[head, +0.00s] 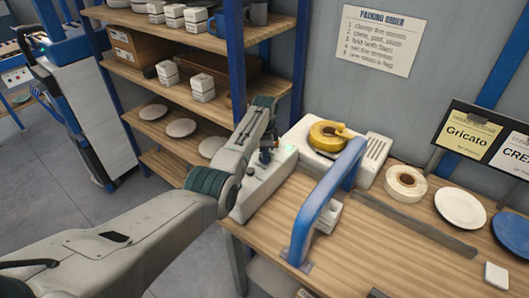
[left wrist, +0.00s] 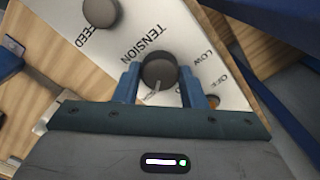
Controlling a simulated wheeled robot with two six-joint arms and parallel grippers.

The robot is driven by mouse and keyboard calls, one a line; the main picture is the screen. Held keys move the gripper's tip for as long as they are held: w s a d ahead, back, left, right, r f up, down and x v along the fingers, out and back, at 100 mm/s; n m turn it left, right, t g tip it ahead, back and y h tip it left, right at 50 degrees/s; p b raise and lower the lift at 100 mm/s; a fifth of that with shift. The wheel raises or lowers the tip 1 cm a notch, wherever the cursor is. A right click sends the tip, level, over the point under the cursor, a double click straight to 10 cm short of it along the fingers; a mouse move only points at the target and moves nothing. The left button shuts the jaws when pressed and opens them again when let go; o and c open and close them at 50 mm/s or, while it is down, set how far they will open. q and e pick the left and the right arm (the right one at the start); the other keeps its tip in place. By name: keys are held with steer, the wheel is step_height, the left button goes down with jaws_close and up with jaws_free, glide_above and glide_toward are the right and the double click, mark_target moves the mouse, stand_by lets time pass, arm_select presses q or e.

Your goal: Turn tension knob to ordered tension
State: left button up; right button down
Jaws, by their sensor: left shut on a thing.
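The tension knob (left wrist: 158,72) is a dark round knob on a white panel (left wrist: 185,30) printed TENSION, LOW and OFF. A pale pointer mark shows at its lower left edge. My left gripper (left wrist: 163,80) has its two blue fingers on either side of the knob and is shut on it. In the head view my left gripper (head: 267,152) is at the white machine (head: 258,188) on the bench's left end, and the arm hides the knob there. My right gripper is not in view.
A second dark knob (left wrist: 101,12), marked FEED, is beside it. A blue arched bar (head: 330,195) stands right of the machine, which carries a yellow roll (head: 330,136). A white roll (head: 405,183) and plates (head: 460,208) lie on the bench. Shelves (head: 190,95) stand behind.

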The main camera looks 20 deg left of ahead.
arm_select(q)
steer(key=shift+r+n+p, duration=0.1)
steer(key=shift+n+p, duration=0.25)
steer(key=shift+n, duration=0.85)
steer(key=n, duration=0.2)
steer(key=shift+n+p, duration=0.3)
steer(key=shift+n, duration=0.1)
steer(key=n, duration=1.1)
steer(key=shift+n, duration=0.4)
steer(key=n, duration=0.4)
steer(key=shift+n, duration=0.8)
steer(key=o, duration=1)
